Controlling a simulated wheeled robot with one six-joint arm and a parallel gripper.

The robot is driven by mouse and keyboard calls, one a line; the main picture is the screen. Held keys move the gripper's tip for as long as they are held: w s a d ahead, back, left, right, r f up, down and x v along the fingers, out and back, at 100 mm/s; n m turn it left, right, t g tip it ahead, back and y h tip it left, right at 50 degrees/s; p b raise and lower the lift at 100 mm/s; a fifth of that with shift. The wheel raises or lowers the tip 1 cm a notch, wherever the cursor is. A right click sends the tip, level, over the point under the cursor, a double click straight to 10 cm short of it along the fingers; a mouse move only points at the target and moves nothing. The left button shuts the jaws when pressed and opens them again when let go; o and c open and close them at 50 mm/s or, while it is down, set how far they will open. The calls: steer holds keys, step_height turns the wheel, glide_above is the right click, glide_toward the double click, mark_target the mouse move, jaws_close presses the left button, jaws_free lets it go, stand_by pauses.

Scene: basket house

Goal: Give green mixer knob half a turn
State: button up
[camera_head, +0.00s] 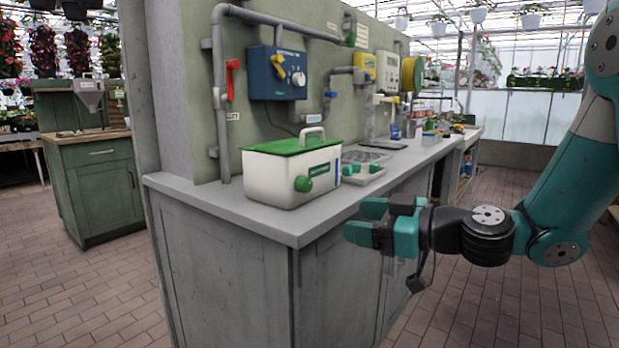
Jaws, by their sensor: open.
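A white mixer box (265,178) with a green lid and a handle on top stands on the grey counter near its front left end. A round green knob (303,184) sits on the front face of the box, beside a small green label (319,170). My gripper (362,221) is open, empty and apart from the knob. It is to the right of the knob in the picture and lower, in front of the counter edge, with its teal fingers pointing left. The knob is fully visible; its turn angle is too small to tell.
A small tray with green-topped items (363,173) stands on the counter (225,206) just right of the box. A blue control box (277,73), grey pipes and a red lever (231,79) are on the wall behind. The brick floor (490,300) around the counter is clear.

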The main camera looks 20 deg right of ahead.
mark_target(308, 185)
steer(key=w+d+r+m+t+h+p, duration=0.1)
steer(key=w+d+r+t+h, duration=0.15)
steer(key=d, duration=0.25)
steer(key=shift+y, duration=0.35)
steer(key=p+x, duration=0.3)
steer(key=x, duration=0.2)
steer(key=p+x, duration=0.4)
steer(key=x, duration=0.1)
steer(key=p+x, duration=0.3)
steer(key=x, duration=0.2)
steer(key=shift+w+a+f, duration=0.15)
steer(key=shift+a+f, duration=0.15)
steer(key=shift+a, duration=0.1)
steer(key=shift+w+a+f+p, duration=0.15)
steer(key=shift+w+a+p, duration=0.15)
steer(key=shift+w, duration=0.3)
steer(key=c, duration=0.9)
